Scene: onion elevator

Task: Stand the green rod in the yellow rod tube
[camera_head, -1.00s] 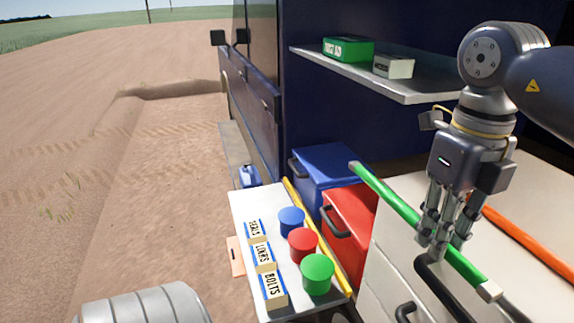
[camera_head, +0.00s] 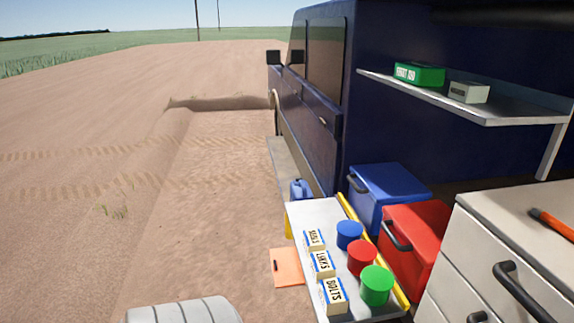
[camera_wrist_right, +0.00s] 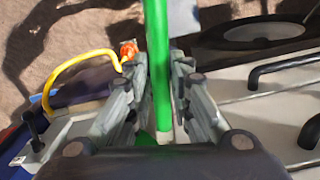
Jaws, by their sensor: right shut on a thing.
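The green rod (camera_wrist_right: 157,50) shows in the right wrist view, running from the top edge down between the fingers. My right gripper (camera_wrist_right: 162,75) is shut on it; this gripper and the rod are outside the head view. No yellow rod tube can be clearly made out. A yellow bar (camera_head: 362,232) runs along the right side of the white tray in the head view, and a small yellow piece (camera_head: 288,226) shows at the tray's left edge. A curved yellow thing (camera_wrist_right: 67,68) is left of the fingers in the wrist view. My left gripper is in neither view.
The white tray (camera_head: 313,220) holds blue, red and green round containers and label boxes. A blue box (camera_head: 392,186) and red box (camera_head: 424,222) stand beside it. White drawers (camera_head: 455,295) are at right, below a shelf (camera_head: 470,106). Open dirt ground lies left.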

